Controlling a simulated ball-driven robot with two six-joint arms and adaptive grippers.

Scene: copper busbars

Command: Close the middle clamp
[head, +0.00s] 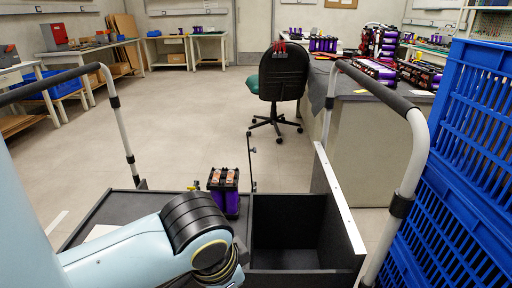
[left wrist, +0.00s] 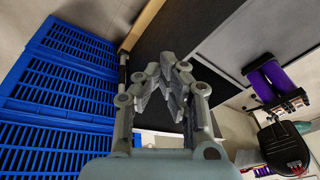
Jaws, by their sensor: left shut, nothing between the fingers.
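A black and purple block (head: 231,203) with copper-coloured pieces (head: 224,177) on top stands on the dark cart deck in the head view, just beyond my left arm. It also shows at the right of the left wrist view, as purple cylinders (left wrist: 283,75) in a black frame, beside the gripper and apart from it. I cannot make out a middle clamp or its state. My left gripper (left wrist: 176,68) is shut and empty in the left wrist view. In the head view its fingers are hidden behind my arm. My right gripper is in neither view.
An open black bin (head: 285,235) sits right of the block, with a pale-edged panel (head: 338,205) beside it. White cart handles with dark grips (head: 385,95) rise on both sides. Blue crates (head: 470,130) stack at the right. A thin dark rod (head: 251,160) stands behind the block.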

